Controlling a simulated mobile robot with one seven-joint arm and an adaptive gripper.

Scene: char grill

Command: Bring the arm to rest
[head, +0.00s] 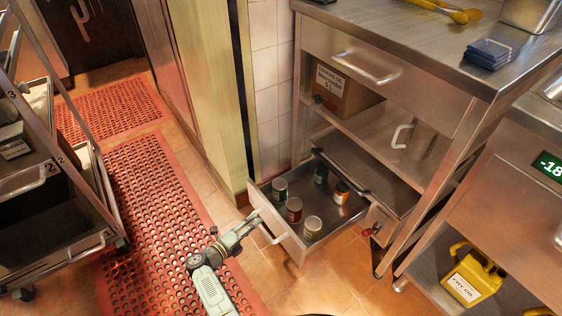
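My arm (213,288) reaches up from the bottom of the head view, over the red mat. My gripper (254,219) is at the front left of the pulled-out lower drawer (290,247), by its handle (268,230). I cannot tell whether it touches the handle. The fingers are too small to show whether they are open or shut. Several cans stand upright in the drawer, including a white-topped one (313,228) and a red one (294,209).
A steel counter (400,35) with shelves stands above the drawer. A wheeled rack (75,225) is at the left. A yellow jug (474,275) is on the low shelf at the right.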

